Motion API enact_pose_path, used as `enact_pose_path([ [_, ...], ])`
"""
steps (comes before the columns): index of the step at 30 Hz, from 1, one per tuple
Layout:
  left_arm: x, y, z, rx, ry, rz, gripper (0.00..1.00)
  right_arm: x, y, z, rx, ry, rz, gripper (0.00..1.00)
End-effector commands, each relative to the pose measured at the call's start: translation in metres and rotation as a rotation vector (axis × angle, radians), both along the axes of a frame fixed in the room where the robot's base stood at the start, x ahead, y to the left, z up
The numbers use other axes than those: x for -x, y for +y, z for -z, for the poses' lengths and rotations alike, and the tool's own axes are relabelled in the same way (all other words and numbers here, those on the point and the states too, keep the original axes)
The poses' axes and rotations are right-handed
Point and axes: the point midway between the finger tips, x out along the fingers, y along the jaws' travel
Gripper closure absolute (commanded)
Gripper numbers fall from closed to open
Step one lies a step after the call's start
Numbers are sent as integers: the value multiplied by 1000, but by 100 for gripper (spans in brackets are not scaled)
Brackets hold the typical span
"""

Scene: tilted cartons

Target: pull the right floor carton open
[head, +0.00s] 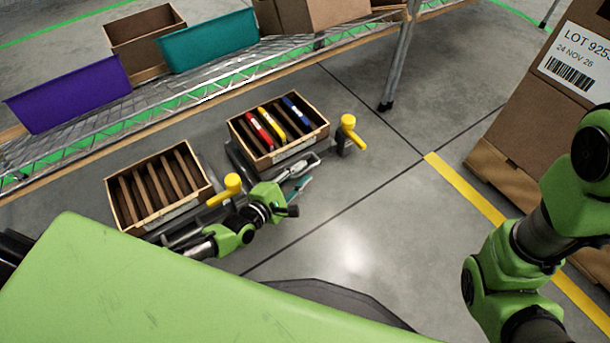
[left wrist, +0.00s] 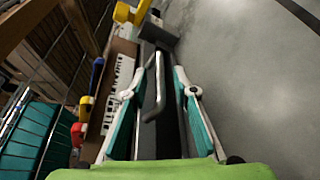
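The right floor carton (head: 322,131) is a brown open-topped box with slots, holding red, yellow and blue items. It sits on a dark stand with a pale bar handle (head: 303,166) at its front and a yellow knob (head: 349,122) at its right. My left gripper (head: 298,180) is at the handle. In the left wrist view the gripper (left wrist: 165,66) is open, with the grey handle (left wrist: 155,88) between its teal-padded fingers, apart from at least the right one. The carton's labelled front (left wrist: 119,88) shows left of the fingers. My right gripper is outside the view.
A second slotted carton (head: 117,205) with a yellow knob (head: 231,184) stands to the left. A wire shelf (head: 215,90) with purple (head: 70,95) and teal (head: 210,40) bins runs behind. A large carton (head: 530,110) stands at right. The floor between is clear.

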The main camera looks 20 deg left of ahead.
Motion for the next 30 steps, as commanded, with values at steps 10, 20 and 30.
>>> enact_pose_path([
  [10,-21,-7,5,-1,1,0,74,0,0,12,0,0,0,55],
  [20,-20,-7,5,-1,1,0,100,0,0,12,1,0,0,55],
  [30,-15,-14,4,2,3,0,100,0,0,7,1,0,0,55],
])
